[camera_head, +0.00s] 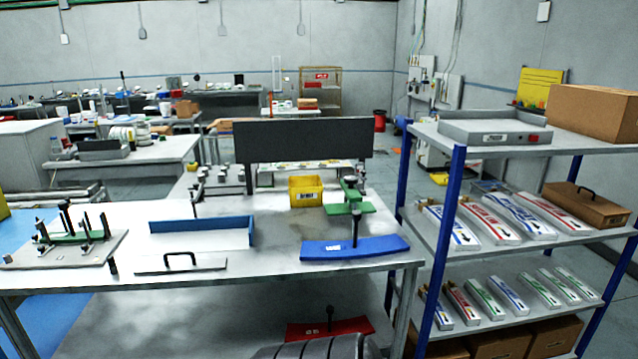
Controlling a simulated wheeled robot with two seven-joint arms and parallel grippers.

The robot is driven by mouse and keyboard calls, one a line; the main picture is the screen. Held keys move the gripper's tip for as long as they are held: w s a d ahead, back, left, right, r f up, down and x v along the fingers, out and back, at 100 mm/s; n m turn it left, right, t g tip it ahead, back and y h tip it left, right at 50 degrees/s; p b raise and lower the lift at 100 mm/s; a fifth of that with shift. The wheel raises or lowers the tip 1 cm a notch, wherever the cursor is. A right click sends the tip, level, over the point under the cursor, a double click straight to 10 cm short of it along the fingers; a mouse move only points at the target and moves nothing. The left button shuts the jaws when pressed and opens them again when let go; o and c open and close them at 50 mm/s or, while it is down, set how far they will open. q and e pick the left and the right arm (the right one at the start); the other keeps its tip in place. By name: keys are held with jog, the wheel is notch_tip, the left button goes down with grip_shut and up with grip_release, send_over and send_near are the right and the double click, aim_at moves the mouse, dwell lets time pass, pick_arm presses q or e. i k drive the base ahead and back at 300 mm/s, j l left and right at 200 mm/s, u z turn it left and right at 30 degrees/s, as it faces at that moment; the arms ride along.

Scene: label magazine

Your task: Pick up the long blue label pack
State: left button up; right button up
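Label packs lie tilted on the blue-posted rack at the right. The middle shelf holds long white packs: a blue-marked one (451,224) at its left end, a red-marked one (489,219), another blue-marked one (521,216) and another red-marked one (552,216) at the right. Two long packs therefore carry blue print. The lower shelf holds several shorter packs, including a blue-marked one (507,296), a red-marked one (461,302) and a green-marked one (484,298).
The workbench (130,219) left of the rack holds a blue curved tray (354,247), a yellow bin (305,191) and a green fixture (352,205). A brown case (586,206) sits right of the long packs. Rack posts (446,240) stand at the shelf corners.

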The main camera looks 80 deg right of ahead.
aim_at(536, 229)
jog(key=z, duration=0.45)
jog(key=l+z, duration=0.15)
jog(key=z, duration=0.3)
jog(key=l+z, duration=0.1)
jog(key=z, duration=0.4)
jog(key=l+z, duration=0.15)
jog(key=z, duration=0.3)
jog(key=l+z, duration=0.35)
jog(key=i+l+z, duration=0.15)
jog(key=l+z, duration=0.15)
jog(key=i+l+z, duration=0.2)
jog(key=l+z, duration=0.15)
jog(key=i+l+z, duration=0.15)
jog(key=l+z, duration=0.15)
jog(key=i+l+z, duration=0.35)
jog(key=i+l, duration=0.75)
jog(key=i, duration=0.15)
jog(key=k+l+z, duration=0.05)
